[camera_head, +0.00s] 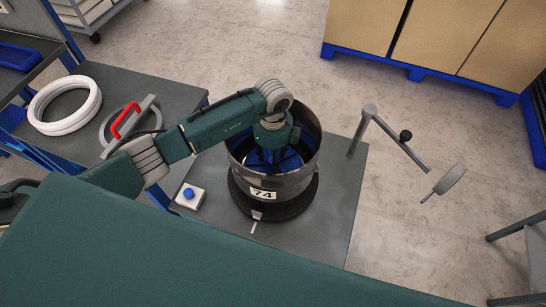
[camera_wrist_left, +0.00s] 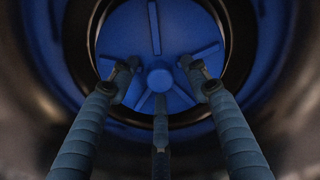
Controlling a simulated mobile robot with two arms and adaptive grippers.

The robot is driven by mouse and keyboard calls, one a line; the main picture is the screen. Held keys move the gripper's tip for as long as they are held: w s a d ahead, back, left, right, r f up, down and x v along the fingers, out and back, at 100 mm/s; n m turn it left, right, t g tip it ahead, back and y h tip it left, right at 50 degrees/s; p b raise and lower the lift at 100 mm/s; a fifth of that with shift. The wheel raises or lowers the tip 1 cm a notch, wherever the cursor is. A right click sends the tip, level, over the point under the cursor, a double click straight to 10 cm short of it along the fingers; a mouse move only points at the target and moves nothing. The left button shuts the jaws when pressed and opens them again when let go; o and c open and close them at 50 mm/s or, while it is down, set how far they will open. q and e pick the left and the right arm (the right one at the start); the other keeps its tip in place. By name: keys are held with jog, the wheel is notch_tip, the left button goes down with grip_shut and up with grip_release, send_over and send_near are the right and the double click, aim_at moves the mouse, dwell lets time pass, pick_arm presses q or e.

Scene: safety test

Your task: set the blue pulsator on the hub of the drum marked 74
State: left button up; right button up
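The drum marked 74 (camera_head: 292,183) is a grey metal tub on a black base, its label facing me. The blue pulsator (camera_head: 291,162) shows inside it, low down and partly hidden by my arm. In the left wrist view the pulsator (camera_wrist_left: 153,28) is a ribbed blue disc with a round central knob, lying face-on within the drum wall. My left gripper (camera_wrist_left: 160,82) reaches down into the drum. Its fingers are spread around the knob, with visible gaps at both sides. The hub is hidden under the pulsator. My right gripper is not in view.
A white box with a blue button (camera_head: 188,195) stands left of the drum on the grey platform (camera_head: 337,205). A post with a jointed arm (camera_head: 395,145) rises at the right. White rings (camera_head: 65,105) and a red-handled tool (camera_head: 125,120) lie on the left bench.

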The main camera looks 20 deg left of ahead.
pick_arm(q)
notch_tip(320, 180, up, 19)
jog(key=p, duration=0.5)
dwell(0.7)
dwell(0.7)
